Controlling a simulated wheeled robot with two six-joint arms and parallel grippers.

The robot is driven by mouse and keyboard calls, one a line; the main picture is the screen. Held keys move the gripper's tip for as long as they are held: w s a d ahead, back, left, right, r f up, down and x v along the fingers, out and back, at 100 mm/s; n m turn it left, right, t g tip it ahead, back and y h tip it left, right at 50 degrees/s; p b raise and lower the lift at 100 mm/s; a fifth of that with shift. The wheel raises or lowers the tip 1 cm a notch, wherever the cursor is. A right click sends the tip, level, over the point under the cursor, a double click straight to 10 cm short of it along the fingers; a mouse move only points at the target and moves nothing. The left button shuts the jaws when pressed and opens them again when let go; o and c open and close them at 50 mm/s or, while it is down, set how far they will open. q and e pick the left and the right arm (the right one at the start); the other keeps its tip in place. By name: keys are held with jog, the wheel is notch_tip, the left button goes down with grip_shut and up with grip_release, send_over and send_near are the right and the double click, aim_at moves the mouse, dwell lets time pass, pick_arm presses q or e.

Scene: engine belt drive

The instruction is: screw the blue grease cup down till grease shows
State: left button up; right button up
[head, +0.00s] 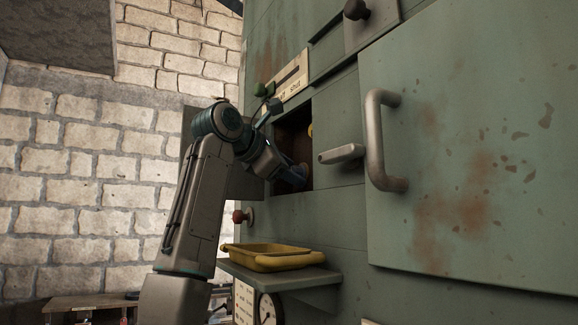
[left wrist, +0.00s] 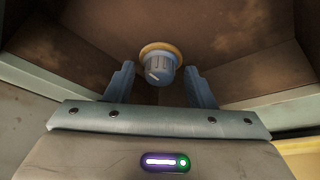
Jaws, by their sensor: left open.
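The blue grease cup (left wrist: 159,69) shows in the left wrist view as a ribbed knob with a white mark on its face. A yellow-orange ring surrounds its base; I cannot tell whether this is grease or a collar. My left gripper (left wrist: 160,82) is open, with one blue finger on each side of the cup and gaps between. In the head view the left gripper (head: 292,174) reaches into a dark square recess (head: 296,130) in the green panel. The cup cannot be made out there. My right gripper is not in view.
A metal lever (head: 341,153) and a large door handle (head: 378,140) stick out right of the recess. A yellow tray (head: 270,249) sits on a small shelf (head: 285,279) below. A red knob (head: 238,216) and a gauge (head: 268,309) are nearby.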

pick_arm(q)
jog(key=shift+s+a, duration=0.1)
jog(key=shift+c, duration=0.8)
jog(key=c, duration=0.7)
jog(key=shift+c, duration=0.5)
jog(key=shift+f+m+t+b, duration=0.15)
jog(key=shift+m+t+b, duration=0.65)
jog(key=shift+m+b, duration=0.6)
jog(key=shift+f+m+t+b, duration=0.1)
jog(key=shift+m+t+b, duration=0.7)
jog(key=shift+m+b, duration=0.6)
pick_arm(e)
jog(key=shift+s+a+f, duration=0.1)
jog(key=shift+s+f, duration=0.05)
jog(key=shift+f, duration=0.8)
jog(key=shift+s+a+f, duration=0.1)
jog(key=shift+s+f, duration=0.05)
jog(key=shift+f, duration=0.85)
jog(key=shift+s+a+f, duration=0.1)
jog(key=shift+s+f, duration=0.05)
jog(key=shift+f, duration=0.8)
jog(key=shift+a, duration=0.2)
pick_arm(q)
jog(key=o, duration=1)
jog(key=shift+c, duration=0.2)
jog(key=shift+d, duration=0.2)
